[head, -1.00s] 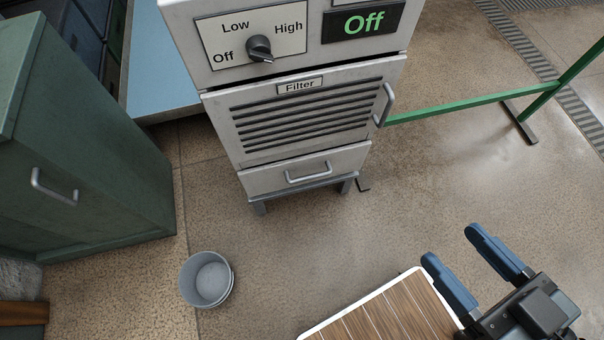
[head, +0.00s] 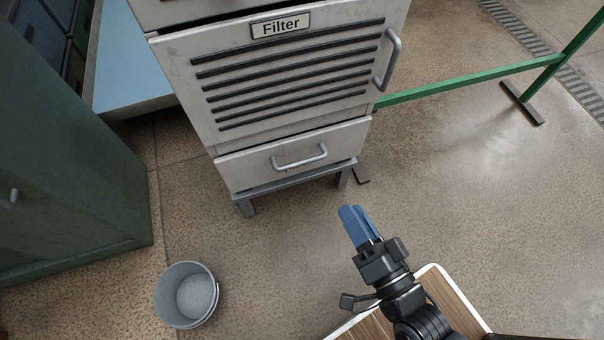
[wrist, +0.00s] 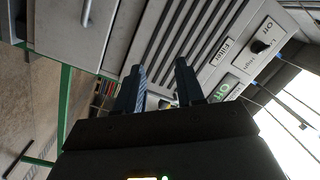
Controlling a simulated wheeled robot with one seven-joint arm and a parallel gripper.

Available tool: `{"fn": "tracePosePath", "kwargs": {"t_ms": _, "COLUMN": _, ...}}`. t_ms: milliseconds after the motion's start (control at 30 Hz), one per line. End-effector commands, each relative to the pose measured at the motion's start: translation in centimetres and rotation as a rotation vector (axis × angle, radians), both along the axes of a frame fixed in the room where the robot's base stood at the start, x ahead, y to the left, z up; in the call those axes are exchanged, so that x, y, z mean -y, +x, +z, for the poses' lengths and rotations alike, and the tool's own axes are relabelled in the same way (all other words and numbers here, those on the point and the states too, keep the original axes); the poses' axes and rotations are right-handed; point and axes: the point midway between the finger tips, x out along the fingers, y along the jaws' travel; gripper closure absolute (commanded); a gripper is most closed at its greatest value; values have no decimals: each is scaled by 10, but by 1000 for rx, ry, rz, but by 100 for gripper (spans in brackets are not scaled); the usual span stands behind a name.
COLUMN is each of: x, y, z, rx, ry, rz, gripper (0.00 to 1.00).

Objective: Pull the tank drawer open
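The tank drawer (head: 245,168) is the pale grey front low on the cabinet, below the Filter panel, and looks shut. Its bar handle (head: 300,158) partly covers a small label that I cannot read. In the wrist view the drawer front (wrist: 112,32) is at the upper left, with its handle (wrist: 87,12) near the top edge. My gripper (head: 353,212) is in front of and below the drawer, to the right of its handle, apart from it. In the wrist view its two blue fingers (wrist: 160,75) stand apart with nothing between them.
The Filter panel (head: 225,66) has its own handle (head: 391,62) at the right. A grey bucket (head: 164,294) stands on the floor at lower left. A green cabinet (head: 75,150) is at left, a green rail (head: 460,84) at right. Floor before the drawer is clear.

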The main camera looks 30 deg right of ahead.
Motion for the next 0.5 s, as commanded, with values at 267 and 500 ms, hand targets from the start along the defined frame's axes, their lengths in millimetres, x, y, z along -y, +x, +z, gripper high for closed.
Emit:
{"fn": "tracePosePath", "kwargs": {"t_ms": 267, "x": 2, "y": 93, "z": -130, "rx": 161, "ry": 371, "rz": -44, "gripper": 62}}
{"fn": "tracePosePath", "kwargs": {"t_ms": 500, "x": 8, "y": 146, "z": -177, "rx": 252, "ry": 571, "rz": -58, "gripper": 62}}
